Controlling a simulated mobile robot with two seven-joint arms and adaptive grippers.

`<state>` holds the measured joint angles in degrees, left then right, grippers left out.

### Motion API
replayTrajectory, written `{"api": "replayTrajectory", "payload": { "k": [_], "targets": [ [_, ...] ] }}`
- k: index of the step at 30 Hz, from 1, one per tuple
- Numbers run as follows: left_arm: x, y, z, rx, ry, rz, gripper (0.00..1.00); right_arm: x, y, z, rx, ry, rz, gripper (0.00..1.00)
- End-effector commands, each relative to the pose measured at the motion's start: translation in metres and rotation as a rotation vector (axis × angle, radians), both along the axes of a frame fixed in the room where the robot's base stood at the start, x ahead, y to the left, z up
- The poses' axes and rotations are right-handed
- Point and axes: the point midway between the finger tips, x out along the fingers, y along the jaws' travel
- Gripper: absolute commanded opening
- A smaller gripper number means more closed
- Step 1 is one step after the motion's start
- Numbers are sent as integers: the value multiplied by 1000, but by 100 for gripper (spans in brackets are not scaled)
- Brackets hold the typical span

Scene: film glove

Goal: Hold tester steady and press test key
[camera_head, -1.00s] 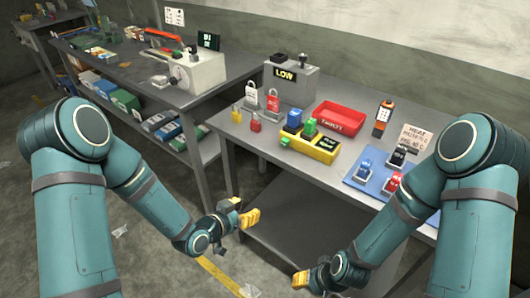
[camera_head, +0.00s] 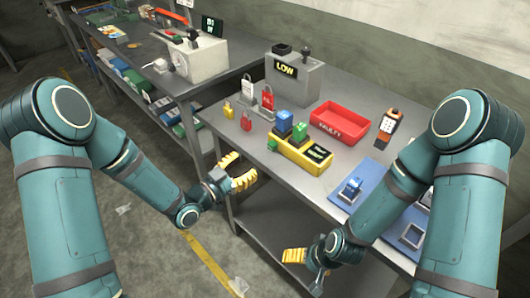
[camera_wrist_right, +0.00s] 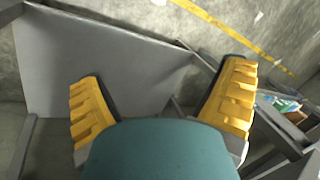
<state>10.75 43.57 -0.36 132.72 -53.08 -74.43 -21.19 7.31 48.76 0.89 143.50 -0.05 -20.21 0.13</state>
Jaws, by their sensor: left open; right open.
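A yellow box with a dark lit display (camera_head: 304,157) stands near the front of the right-hand table; it looks like the tester, though I cannot be sure. A blue block (camera_head: 284,121) and a green block (camera_head: 300,132) sit on it. No test key can be made out on it. My left gripper (camera_head: 237,171) is open and empty, off the table's front left edge and left of the yellow box. My right gripper (camera_head: 302,262) is open and low in front of the table. In the right wrist view its spread fingers (camera_wrist_right: 160,98) hold nothing.
A grey box reading LOW (camera_head: 294,78), a red tray (camera_head: 340,122) and an orange-black handheld device (camera_head: 388,126) stand farther back. Red and yellow padlocks lie at left. A blue mat (camera_head: 372,200) is partly behind my right arm. Another bench (camera_head: 150,75) stands left.

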Motion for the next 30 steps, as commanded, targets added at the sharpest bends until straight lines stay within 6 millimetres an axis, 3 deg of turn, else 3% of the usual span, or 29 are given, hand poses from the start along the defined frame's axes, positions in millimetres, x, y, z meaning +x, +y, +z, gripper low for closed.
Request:
{"api": "replayTrajectory", "payload": {
  "k": [5, 11, 25, 30],
  "targets": [
    [0, 0, 0, 0, -1, 0, 46, 0, 1, 0, 1, 13, -14, 100],
    [0, 0, 0, 0, 0, 0, 46, -3, 5, 2, 7, 137, -174, 100],
    [0, 0, 0, 0, 0, 0, 46, -19, 28, 22, -73, 631, -902, 100],
    [0, 0, 0, 0, 0, 0, 46, -10, 32, 53, -143, 783, -1223, 100]
  ]
}}
